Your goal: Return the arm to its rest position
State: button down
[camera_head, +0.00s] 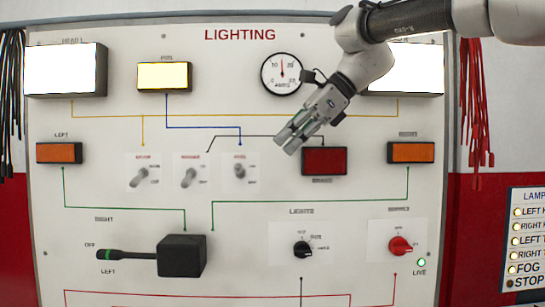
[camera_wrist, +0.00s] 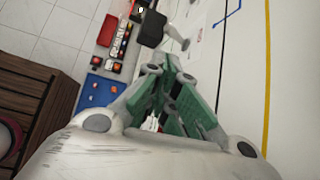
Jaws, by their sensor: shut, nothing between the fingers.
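My gripper (camera_head: 287,141) is shut and empty, in front of the white lighting board (camera_head: 75,285). Its fingertips point down and left, just left of the dark red brake lamp (camera_head: 324,161) and right of the three toggle switches. My arm reaches in from the upper right, crossing in front of the right headlamp panel (camera_head: 420,80) and hiding part of it. In the wrist view my gripper (camera_wrist: 168,65) shows its grey and green fingers together, with nothing held. I cannot tell the exact gap between the fingertips and the board.
The round ammeter (camera_head: 282,74) is close beside my wrist. Toggle switches (camera_head: 240,171), a stalk lever (camera_head: 182,255) and rotary knobs (camera_head: 302,249) stick out of the board. Red cables (camera_head: 476,100) hang at right. The wrist view shows a wooden crate (camera_wrist: 40,100) and tiled floor.

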jog(key=shift+s+d+r, duration=0.1)
jog(key=shift+d+r, duration=0.4)
jog(key=shift+d, duration=0.05)
jog(key=s+d+f+n+t+h, duration=0.1)
jog(key=s+d+f+n+h, duration=0.2)
jog(key=d+f, duration=0.5)
jog(key=s+d+f+n+t+h, duration=0.1)
jog(key=s+d+f+n+t, duration=0.25)
jog(key=d, duration=0.85)
jog(key=s+d+f+n+h, duration=0.2)
jog(key=s+d+f+n, duration=0.3)
jog(key=s+d+f, duration=0.1)
jog(key=s+d+f+n+g+h, duration=0.1)
jog(key=s+d+f+n+h, duration=0.1)
jog(key=s+d+f+n, duration=0.3)
jog(key=s+d+f, duration=0.1)
jog(key=d+f, duration=0.2)
jog(key=f, duration=0.2)
jog(key=shift+f+h, duration=0.2)
jog(key=shift+h, duration=0.2)
jog(key=c, duration=2.2)
grip_release()
jog(key=shift+g, duration=0.35)
